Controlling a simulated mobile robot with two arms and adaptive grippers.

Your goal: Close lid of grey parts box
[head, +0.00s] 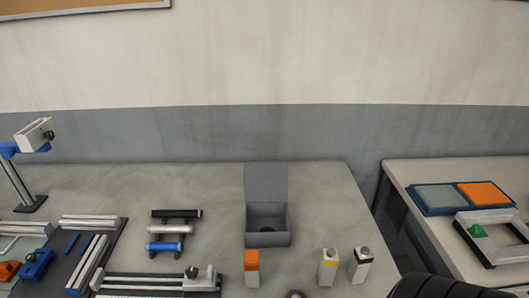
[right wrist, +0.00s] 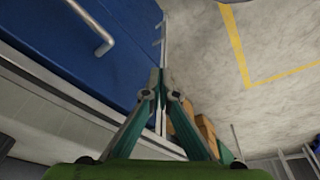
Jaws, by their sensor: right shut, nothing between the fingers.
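The grey parts box (head: 268,238) stands on the table in the head view, right of the table's middle. Its lid (head: 266,183) is open and stands upright at the back of the box. A small dark round thing lies inside the box. My right gripper (right wrist: 161,72) shows in the right wrist view with its fingertips together and nothing between them. It is over the floor beside a blue cabinet, away from the box. My left gripper is in neither view.
An orange-topped block (head: 251,268) stands just in front of the box. A yellow-banded bottle (head: 328,267) and a dark-banded bottle (head: 361,264) stand to its right. Rails and rods fill the table's left side. A second table (head: 432,242) stands at right beyond a gap.

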